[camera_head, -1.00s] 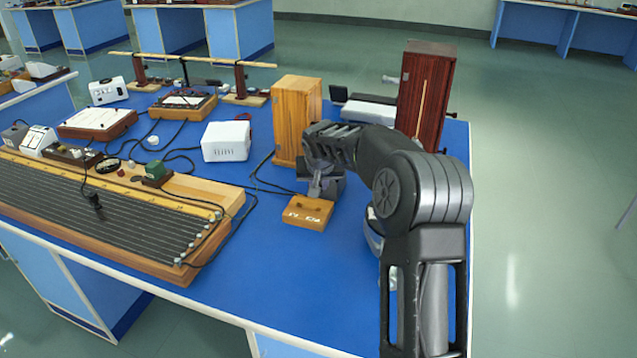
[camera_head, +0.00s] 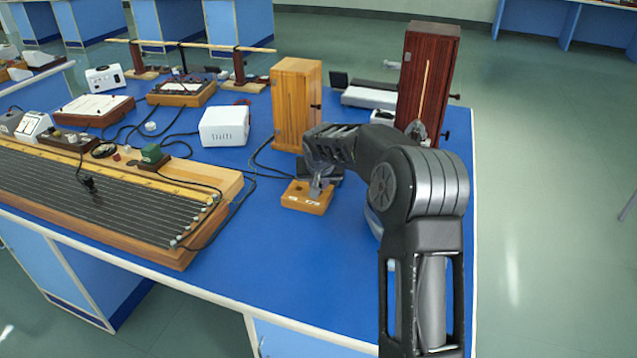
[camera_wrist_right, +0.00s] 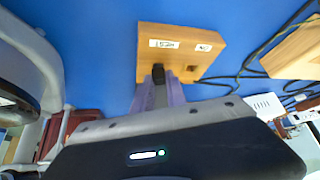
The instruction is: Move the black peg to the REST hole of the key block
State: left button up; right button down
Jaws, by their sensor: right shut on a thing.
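The key block (camera_head: 306,200) is a small wooden block with white labels, lying on the blue bench top. The right wrist view shows it (camera_wrist_right: 205,35) with two labels and a dark hole (camera_wrist_right: 190,68) near its edge. My right gripper (camera_head: 318,187) is at the block's back right edge in the head view. In the wrist view its fingers (camera_wrist_right: 160,82) are shut on the black peg (camera_wrist_right: 158,73), at the block's edge beside the visible hole. The peg's lower end is hidden, so I cannot tell whether it is in a hole. My left gripper is not in view.
A tall light-wood box (camera_head: 296,100) stands behind the block, and a dark red wooden box (camera_head: 427,75) stands behind my arm. A white box (camera_head: 224,126) and black cables lie to the left. A long wired board (camera_head: 100,200) fills the bench's left front. Blue bench in front is clear.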

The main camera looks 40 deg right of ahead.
jog(key=shift+f, duration=0.1)
dwell(0.3)
jog(key=c, duration=1.3)
grip_release()
jog(key=shift+o, duration=0.2)
jog(key=v, duration=0.7)
jog(key=shift+s+r+b, duration=0.2)
jog(key=shift+r+b, duration=0.1)
jog(key=shift+b, duration=0.15)
jog(key=shift+a, duration=0.1)
